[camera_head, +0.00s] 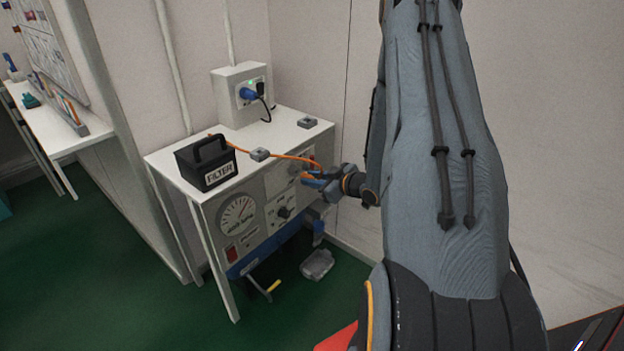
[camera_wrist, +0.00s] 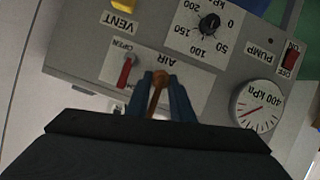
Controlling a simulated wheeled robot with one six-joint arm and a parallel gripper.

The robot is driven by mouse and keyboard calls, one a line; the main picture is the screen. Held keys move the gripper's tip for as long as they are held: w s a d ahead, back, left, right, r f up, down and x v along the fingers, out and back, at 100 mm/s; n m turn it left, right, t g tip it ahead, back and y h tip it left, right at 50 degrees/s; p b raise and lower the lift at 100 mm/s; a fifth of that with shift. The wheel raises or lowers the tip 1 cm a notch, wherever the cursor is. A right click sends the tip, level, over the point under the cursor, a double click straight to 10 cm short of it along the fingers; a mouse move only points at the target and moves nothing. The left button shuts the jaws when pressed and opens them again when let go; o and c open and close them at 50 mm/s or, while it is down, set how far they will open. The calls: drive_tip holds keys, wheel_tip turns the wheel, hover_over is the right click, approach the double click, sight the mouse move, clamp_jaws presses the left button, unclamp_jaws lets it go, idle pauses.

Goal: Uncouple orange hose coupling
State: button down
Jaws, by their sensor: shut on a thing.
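My gripper (camera_head: 316,180) is at the right part of the grey front panel (camera_head: 262,206), its blue fingers close to the panel face. In the wrist view my gripper (camera_wrist: 160,84) is shut on the orange hose coupling (camera_wrist: 158,90), which shows as a narrow orange-brown piece between the fingers at the AIR label. The orange hose (camera_head: 290,156) runs across the white tabletop and bends over its front edge toward my gripper. Whether the coupling is seated in its port cannot be told; the fingers hide much of it.
A red lever (camera_wrist: 125,72) stands close beside the fingers. A pressure gauge (camera_head: 237,215) and a black knob (camera_wrist: 209,23) are on the panel. A black FILTER box (camera_head: 206,168) and a socket box (camera_head: 240,95) stand on the bench (camera_head: 283,119). A yellow-tipped handle (camera_head: 272,286) sticks out below.

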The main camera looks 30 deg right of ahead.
drive_tip(key=shift+s, duration=0.1)
drive_tip(key=shift+s+d+p, duration=0.35)
drive_tip(key=shift+s+p, duration=0.15)
drive_tip(key=shift+s, duration=0.4)
drive_tip(key=shift+s+d+p, duration=0.35)
drive_tip(key=shift+s+p, duration=0.1)
drive_tip(key=shift+s, duration=0.45)
